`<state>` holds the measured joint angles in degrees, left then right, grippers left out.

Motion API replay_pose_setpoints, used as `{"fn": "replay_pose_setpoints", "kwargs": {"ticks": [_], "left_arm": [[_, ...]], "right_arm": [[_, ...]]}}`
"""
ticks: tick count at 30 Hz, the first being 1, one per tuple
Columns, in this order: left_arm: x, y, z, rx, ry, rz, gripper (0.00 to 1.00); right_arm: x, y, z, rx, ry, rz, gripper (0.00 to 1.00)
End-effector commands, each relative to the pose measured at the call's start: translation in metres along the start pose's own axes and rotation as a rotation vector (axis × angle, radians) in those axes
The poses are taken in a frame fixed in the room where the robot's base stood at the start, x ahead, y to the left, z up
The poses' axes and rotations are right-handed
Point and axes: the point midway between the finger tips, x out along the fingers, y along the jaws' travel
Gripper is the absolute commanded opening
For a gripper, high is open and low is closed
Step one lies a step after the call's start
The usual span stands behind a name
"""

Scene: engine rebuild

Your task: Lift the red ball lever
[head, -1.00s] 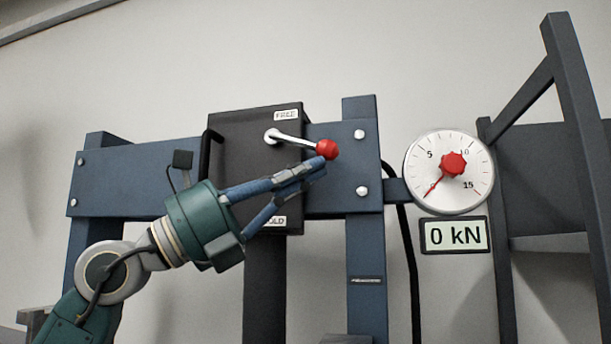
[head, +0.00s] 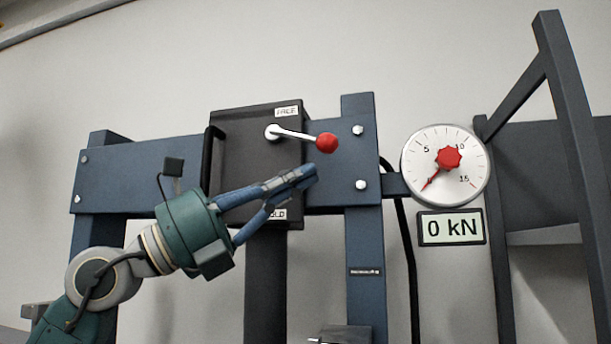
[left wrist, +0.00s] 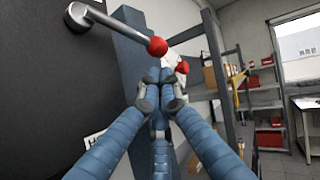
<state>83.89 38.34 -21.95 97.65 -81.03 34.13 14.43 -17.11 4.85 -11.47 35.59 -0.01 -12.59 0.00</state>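The red ball (head: 327,142) sits at the end of a silver lever (head: 298,135). The lever slopes slightly down to the right from its pivot on the black box, close to the FREE label (head: 286,111). My left gripper (head: 308,172) is just below and left of the ball, with its fingertips together and nothing visible between them. A small gap shows between fingertips and ball. In the left wrist view the ball (left wrist: 157,46) is just above the closed fingertips (left wrist: 160,88). My right gripper is not in view.
The black box (head: 235,150) is mounted on a blue frame (head: 140,175). A round gauge (head: 420,150) with a red knob is to the right, above a display (head: 451,228) reading 0 kN. A dark post (head: 575,120) stands at far right. Shelves (left wrist: 262,100) show behind in the wrist view.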

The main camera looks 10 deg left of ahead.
Motion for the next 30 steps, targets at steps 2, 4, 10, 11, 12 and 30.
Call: {"fn": "replay_pose_setpoints", "kwargs": {"ticks": [2, 4, 10, 11, 12, 30], "left_arm": [[-0.02, 0.006, -0.012, 0.0, 0.0, 0.002, 0.0], [-0.037, 0.005, -0.017, 0.002, 0.001, 0.003, 0.0], [-0.077, 0.004, -0.029, 0.001, 0.001, 0.003, 0.0], [-0.081, 0.004, -0.03, 0.001, 0.002, 0.004, 0.0], [-0.086, 0.003, -0.031, 0.001, 0.002, 0.003, 0.0], [-0.102, 0.001, -0.033, 0.0, 0.002, 0.0, 0.0]], "right_arm": [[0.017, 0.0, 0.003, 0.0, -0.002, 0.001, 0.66], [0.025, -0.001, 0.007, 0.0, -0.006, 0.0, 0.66], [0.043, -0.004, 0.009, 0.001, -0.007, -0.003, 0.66], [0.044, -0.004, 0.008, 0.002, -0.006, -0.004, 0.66], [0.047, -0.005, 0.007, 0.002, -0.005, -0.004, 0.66], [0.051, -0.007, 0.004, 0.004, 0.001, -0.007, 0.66]]}}
